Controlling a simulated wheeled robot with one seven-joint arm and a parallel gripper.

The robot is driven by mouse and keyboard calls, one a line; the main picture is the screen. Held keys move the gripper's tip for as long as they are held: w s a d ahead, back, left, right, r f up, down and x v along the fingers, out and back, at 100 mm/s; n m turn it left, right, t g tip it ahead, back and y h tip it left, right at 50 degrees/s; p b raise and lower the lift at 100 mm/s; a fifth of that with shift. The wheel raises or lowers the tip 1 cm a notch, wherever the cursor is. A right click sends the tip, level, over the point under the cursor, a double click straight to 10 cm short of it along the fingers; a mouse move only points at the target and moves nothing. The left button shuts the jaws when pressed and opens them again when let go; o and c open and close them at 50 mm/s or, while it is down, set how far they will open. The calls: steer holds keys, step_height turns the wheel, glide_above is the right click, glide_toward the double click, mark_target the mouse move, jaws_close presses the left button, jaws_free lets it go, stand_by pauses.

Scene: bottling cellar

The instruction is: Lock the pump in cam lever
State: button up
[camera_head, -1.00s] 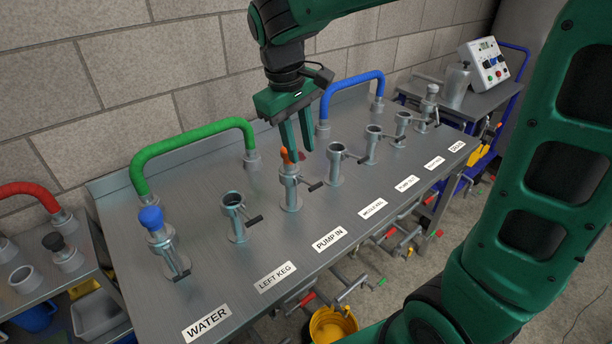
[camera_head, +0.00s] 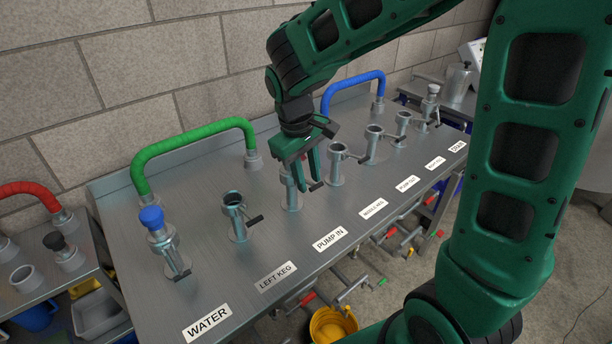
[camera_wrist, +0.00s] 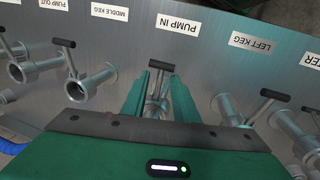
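The pump in coupling (camera_head: 291,200) is a metal post on the steel bench, behind the PUMP IN label (camera_head: 330,239). Its cam lever has a black grip (camera_head: 316,187) that points right and toward the front. My gripper (camera_head: 307,184) is lowered over this coupling and hides its top. In the wrist view my gripper (camera_wrist: 161,70) has its two green fingers apart, with the pump in coupling (camera_wrist: 153,108) and lever between them. The lever's black grip (camera_wrist: 167,43) shows beyond the fingertips, toward the label. I cannot tell whether a finger touches the lever.
The left keg coupling (camera_head: 235,212) stands close on the left, the middle keg coupling (camera_head: 337,165) close on the right. A blue-topped water coupling (camera_head: 158,232) is farther left. Green (camera_head: 190,143) and blue (camera_head: 350,90) hoses arch behind. The bench front is clear around the labels.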

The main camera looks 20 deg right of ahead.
jaws_close()
stand_by(1.3)
